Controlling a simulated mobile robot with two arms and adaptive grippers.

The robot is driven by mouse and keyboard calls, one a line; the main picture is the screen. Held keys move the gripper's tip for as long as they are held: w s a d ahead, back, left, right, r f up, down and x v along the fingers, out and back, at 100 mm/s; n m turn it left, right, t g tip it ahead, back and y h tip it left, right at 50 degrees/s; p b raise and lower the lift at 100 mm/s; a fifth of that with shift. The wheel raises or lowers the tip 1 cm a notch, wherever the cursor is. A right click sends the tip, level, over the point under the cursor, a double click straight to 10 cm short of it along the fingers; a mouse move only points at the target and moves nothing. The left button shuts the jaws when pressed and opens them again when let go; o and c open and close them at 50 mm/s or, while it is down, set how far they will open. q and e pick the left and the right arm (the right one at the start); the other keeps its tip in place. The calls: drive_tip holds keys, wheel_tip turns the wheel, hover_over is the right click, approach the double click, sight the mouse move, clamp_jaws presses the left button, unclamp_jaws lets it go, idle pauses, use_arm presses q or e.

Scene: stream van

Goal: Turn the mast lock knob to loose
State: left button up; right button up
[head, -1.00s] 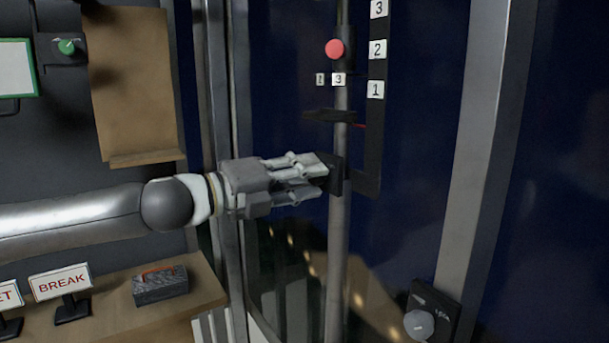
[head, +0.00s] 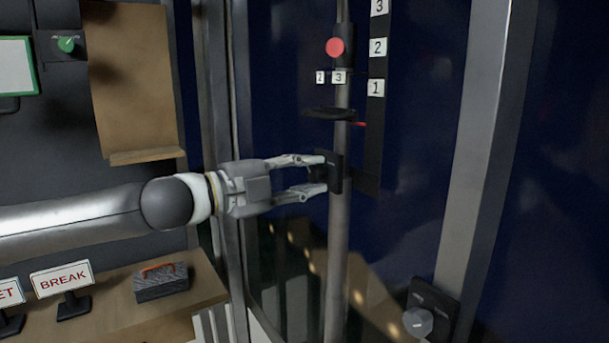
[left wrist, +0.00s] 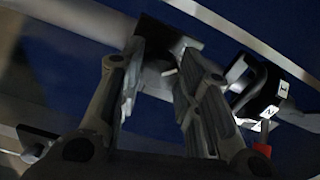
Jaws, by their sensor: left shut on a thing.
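The mast (head: 339,225) is a grey upright pole with a black plate (head: 336,172) fixed on it. My left gripper (head: 324,173) reaches in from the left, its two fingertips one above the other at the face of this plate. It is shut on the mast lock knob, which is mostly hidden between the fingers. In the left wrist view the two fingers (left wrist: 160,62) point at the dark plate (left wrist: 172,32), with the pale mast behind. The knob's marks cannot be read. My right gripper is not in view.
Above are a black disc (head: 330,113), a red button (head: 335,47) and a numbered black scale (head: 377,100). A grey knob (head: 418,322) sits on a panel at lower right. A shelf (head: 110,318) at lower left holds a BREAK sign (head: 62,279) and a dark box (head: 161,283).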

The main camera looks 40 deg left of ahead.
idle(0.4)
use_arm(q)
drive_tip(key=o, duration=1)
drive_tip(key=shift+v, duration=1.4)
drive_tip(key=v, duration=0.9)
drive_tip(key=shift+s+f, duration=0.1)
